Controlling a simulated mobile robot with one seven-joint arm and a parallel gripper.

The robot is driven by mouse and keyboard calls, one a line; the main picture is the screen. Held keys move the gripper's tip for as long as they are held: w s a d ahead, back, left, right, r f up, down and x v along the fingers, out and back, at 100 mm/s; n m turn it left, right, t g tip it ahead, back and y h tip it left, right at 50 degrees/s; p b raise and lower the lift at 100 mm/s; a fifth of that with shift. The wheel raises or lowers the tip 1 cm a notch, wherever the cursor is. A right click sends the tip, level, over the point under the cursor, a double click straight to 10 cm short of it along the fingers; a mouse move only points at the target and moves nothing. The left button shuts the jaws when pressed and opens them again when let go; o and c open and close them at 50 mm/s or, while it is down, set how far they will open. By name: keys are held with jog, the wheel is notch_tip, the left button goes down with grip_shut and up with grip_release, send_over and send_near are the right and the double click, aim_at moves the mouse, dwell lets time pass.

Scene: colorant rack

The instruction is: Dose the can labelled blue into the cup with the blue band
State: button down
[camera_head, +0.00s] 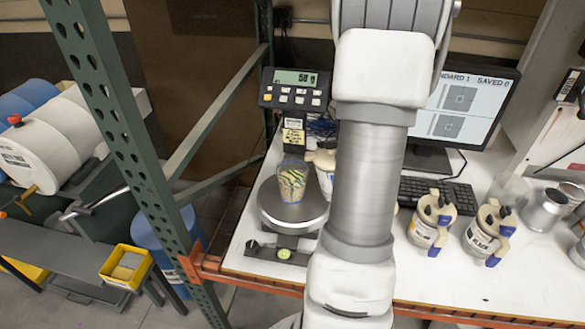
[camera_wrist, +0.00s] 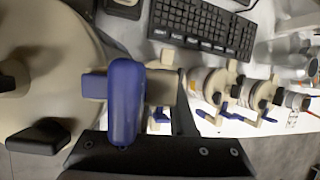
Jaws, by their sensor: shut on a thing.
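A clear patterned cup (camera_head: 292,182) stands on the round pan of a scale (camera_head: 290,208) in the head view. My gripper (camera_wrist: 126,92) is shut on the blue handle of a large cream can (camera_wrist: 40,75) in the wrist view. In the head view my arm hides the gripper. A cream can (camera_head: 325,162) partly shows behind the arm, just right of the cup; I cannot tell whether it is the held one. The held can's label is out of sight, and no pouring shows.
Two cream cans with blue handles, one (camera_head: 428,226) nearer and one (camera_head: 488,236) farther right, stand on the white bench. A keyboard (camera_head: 440,195) and monitor (camera_head: 465,100) are behind. A green rack post (camera_head: 120,120) rises left of the bench.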

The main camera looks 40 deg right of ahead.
jog(key=shift+s+d+f+y, duration=0.25)
jog(key=shift+d+f+y, duration=0.1)
jog(key=shift+f, duration=0.1)
jog(key=shift+f+t, duration=0.15)
jog(key=shift+t, duration=0.25)
jog(key=shift+s+d+f+y, duration=0.1)
jog(key=shift+s+d+y, duration=0.1)
jog(key=shift+y, duration=0.15)
jog(key=shift+f+t, duration=0.25)
jog(key=shift+t, duration=0.05)
jog(key=shift+s, duration=0.1)
jog(key=shift+d+r+y, duration=0.1)
jog(key=shift+y, duration=0.2)
jog(key=shift+r, duration=2.45)
jog(key=shift+m, duration=0.3)
